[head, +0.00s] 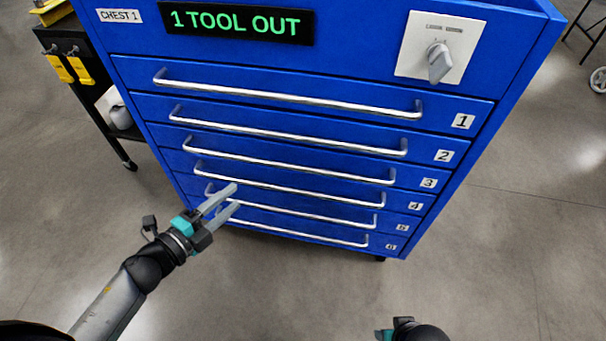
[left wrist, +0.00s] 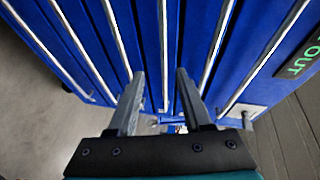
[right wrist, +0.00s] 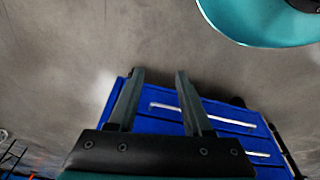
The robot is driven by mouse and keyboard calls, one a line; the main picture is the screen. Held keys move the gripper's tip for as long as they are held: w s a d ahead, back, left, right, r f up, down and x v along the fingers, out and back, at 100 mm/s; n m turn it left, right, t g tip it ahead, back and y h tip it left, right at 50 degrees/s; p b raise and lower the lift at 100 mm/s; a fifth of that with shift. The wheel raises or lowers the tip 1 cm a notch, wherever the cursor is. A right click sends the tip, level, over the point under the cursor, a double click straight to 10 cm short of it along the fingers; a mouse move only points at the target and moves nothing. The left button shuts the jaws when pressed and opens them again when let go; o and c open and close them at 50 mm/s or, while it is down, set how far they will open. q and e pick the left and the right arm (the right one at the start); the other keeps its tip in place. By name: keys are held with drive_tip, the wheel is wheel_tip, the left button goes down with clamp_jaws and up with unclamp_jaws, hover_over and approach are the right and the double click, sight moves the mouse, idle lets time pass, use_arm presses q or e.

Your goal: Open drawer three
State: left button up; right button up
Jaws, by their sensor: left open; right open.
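Drawer three is a blue front with a small "3" label (head: 428,183) in the head view. Its silver bar handle (head: 290,159) spans the front; all the drawers look shut. My left gripper (head: 236,195) is open and empty in front of the left part of the chest, covering parts of the lower handles in the head view. In the left wrist view the third handle from the display (left wrist: 163,60) lines up between the two open fingers (left wrist: 158,73), with no clear contact. My right gripper (right wrist: 159,72) is open and empty, away from the chest.
The blue chest carries a display (head: 238,22) reading "1 TOOL OUT" and a grey knob on a white plate (head: 464,48). Handles one (head: 290,97) and two (head: 290,132) lie above, several more below. A black cart (head: 75,40) stands left. The floor in front is clear.

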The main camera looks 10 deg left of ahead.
sight(275, 162)
use_arm(q)
drive_tip(key=shift+m+h, duration=0.3)
drive_tip(key=shift+b+x, duration=1.95)
drive_tip(key=shift+x, duration=5.8)
use_arm(e)
wheel_tip(275, 162, up, 8)
drive_tip(key=w+t, duration=0.1)
drive_tip(key=w, duration=0.2)
drive_tip(key=shift+a, duration=0.15)
use_arm(q)
drive_tip(key=shift+d+r, duration=0.15)
drive_tip(key=shift+r, duration=0.05)
use_arm(e)
drive_tip(key=shift+f, duration=0.1)
use_arm(q)
drive_tip(key=shift+s, duration=0.1)
clamp_jaws()
